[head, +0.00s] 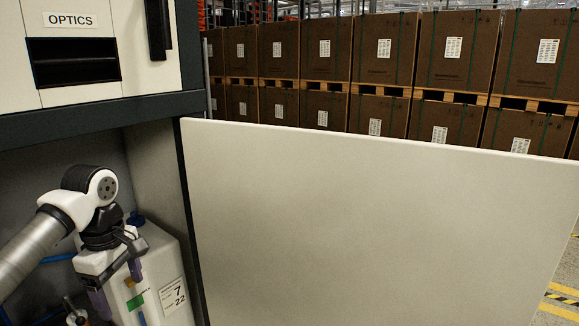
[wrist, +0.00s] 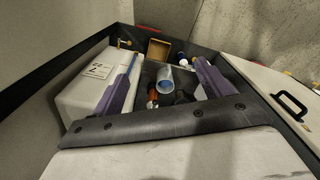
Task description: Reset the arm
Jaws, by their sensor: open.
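My gripper (head: 117,284) is in the lower left of the head view, inside the open lower bay of a cabinet. Its two purple fingers are apart and point down, with nothing seen between them. It is in front of a white container (head: 163,262) with a blue cap and a label reading 7 and 22, and hides part of it. I cannot tell whether they touch. In the wrist view the fingers of my gripper (wrist: 165,68) are spread, and the labelled white container (wrist: 85,90) lies by the left finger.
The cabinet's white door (head: 380,215) stands open to the right of the bay. A dark shelf edge (head: 90,118) runs above my arm. The wrist view shows a small brown box (wrist: 157,51) and a blue-and-white cylinder (wrist: 165,80) further in. Boxes on pallets stand behind the door.

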